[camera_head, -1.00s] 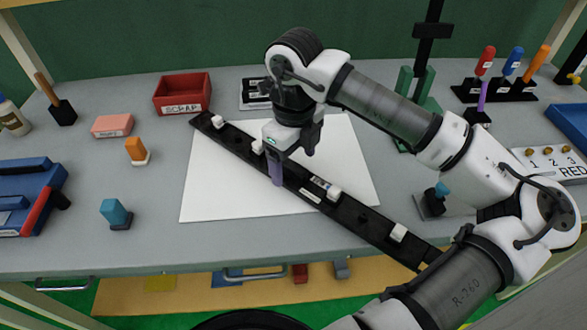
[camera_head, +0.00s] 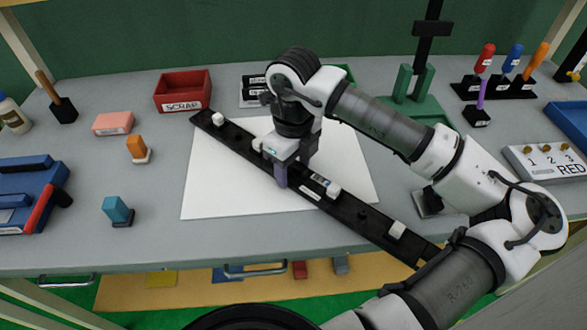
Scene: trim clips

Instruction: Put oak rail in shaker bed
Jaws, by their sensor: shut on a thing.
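A long dark rail (camera_head: 350,208) lies diagonally across a white sheet (camera_head: 225,195), from upper left to lower right. It carries white clips, dark round spots and small labels. It is the only rail in view; its wood cannot be told, and its lower right end passes behind my arm. My gripper (camera_head: 291,172) points down at the middle of the rail and is shut on it; one finger shows on the near side, and the exact grip is partly hidden. I cannot make out which thing is the shaker bed.
A red SCRAP box (camera_head: 182,105) stands at the back. Coloured blocks and a blue fixture (camera_head: 30,195) are at left. A green stand (camera_head: 415,85), upright-handled tools and a numbered RED block (camera_head: 545,162) are at right.

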